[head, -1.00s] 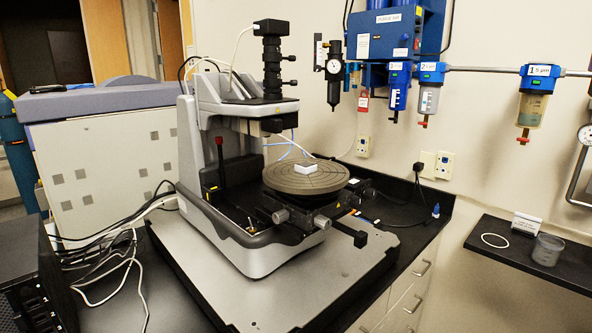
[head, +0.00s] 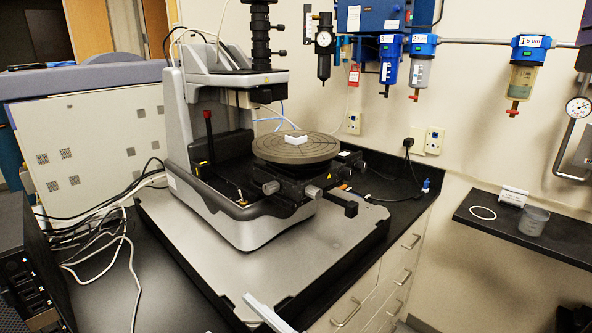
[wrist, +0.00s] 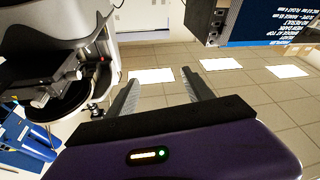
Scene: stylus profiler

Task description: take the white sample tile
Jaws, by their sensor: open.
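The white sample tile (head: 296,138) is a small pale block lying on the round grey stage (head: 318,153) of the stylus profiler (head: 183,133), under its head. My gripper (wrist: 160,88) is open and empty in the wrist view, its two grey fingers spread apart over a view of floor. Part of the profiler (wrist: 60,60) shows at the left of the wrist view, with the gripper well apart from it. I cannot make out the tile there. The head view does not clearly show my gripper; a pale bar stands at its bottom edge.
The profiler stands on a grey plate (head: 285,262) on a black bench. Cables (head: 110,240) lie to its left. Blue filters (head: 391,58) hang on the wall. A black shelf (head: 560,243) at the right holds a white ring (head: 482,212) and a clear cup (head: 533,221).

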